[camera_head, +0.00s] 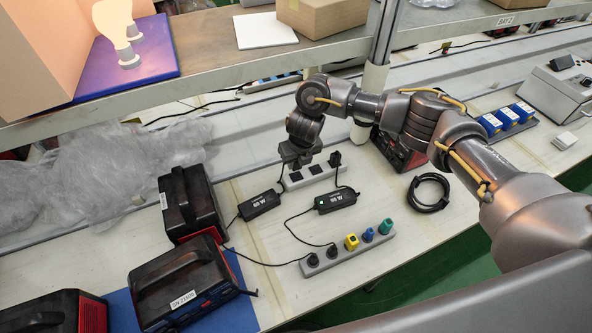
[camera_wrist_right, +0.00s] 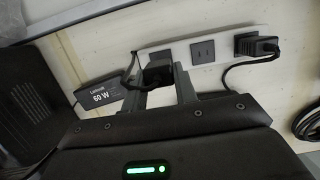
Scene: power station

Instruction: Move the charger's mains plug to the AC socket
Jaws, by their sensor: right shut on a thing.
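My right gripper (camera_head: 297,160) is shut on a black mains plug (camera_wrist_right: 158,74) at the left end of the white AC socket strip (camera_head: 318,176). Whether the plug is seated or just above the strip cannot be told. In the right wrist view, the strip's middle socket (camera_wrist_right: 203,51) is empty, and another black plug (camera_wrist_right: 257,46) sits in the right one. The 60 W charger (camera_head: 260,205) lies left of the strip and also shows in the wrist view (camera_wrist_right: 108,92). A second charger (camera_head: 336,200) lies in front of the strip. My left gripper is out of view.
A grey connector strip (camera_head: 374,244) with black, yellow, blue and green connectors lies in front. Black battery-like packs (camera_head: 190,203) stand left. A coiled black cable (camera_head: 429,193) lies right. A shelf edge (camera_head: 220,78) and post (camera_head: 384,35) stand behind my arm.

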